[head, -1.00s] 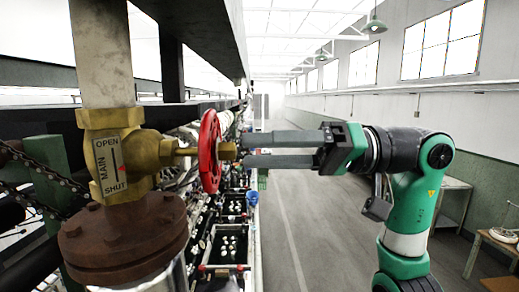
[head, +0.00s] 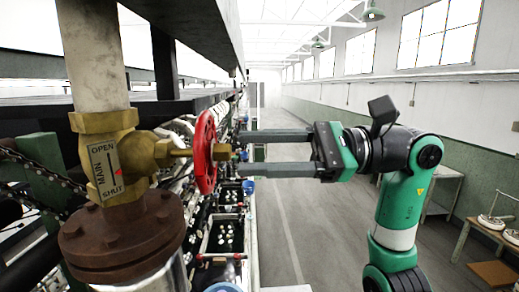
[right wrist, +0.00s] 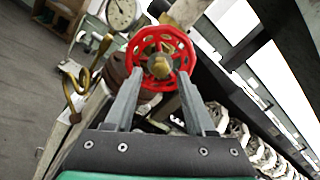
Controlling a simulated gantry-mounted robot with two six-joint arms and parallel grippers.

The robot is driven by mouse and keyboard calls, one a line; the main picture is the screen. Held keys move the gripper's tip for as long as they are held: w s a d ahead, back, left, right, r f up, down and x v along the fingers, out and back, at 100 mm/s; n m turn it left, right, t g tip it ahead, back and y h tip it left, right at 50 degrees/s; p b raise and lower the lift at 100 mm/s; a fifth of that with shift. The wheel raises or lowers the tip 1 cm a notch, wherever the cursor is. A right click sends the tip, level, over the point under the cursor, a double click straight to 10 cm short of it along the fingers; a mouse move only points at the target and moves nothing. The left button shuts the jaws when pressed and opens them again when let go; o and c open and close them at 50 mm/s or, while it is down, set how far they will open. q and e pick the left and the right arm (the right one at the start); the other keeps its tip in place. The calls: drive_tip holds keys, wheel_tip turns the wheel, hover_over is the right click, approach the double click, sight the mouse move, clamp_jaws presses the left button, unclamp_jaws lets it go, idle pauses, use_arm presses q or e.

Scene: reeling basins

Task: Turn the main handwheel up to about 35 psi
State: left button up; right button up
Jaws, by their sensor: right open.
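The red main handwheel (head: 205,152) stands upright on the brass valve (head: 140,157), seen nearly edge-on in the head view. My left gripper is not in view.
A rusty flange (head: 122,240) sits below the valve. The long row of reeling basins (head: 226,235) runs away behind the wheel. The aisle floor (head: 305,215) is clear, with a wooden table (head: 480,232) at the right.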

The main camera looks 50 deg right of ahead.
sight(231, 152)
drive_tip(key=m, duration=0.6)
drive_tip(key=shift+m, duration=0.4)
drive_tip(key=shift+x, duration=1.5)
clamp_jaws()
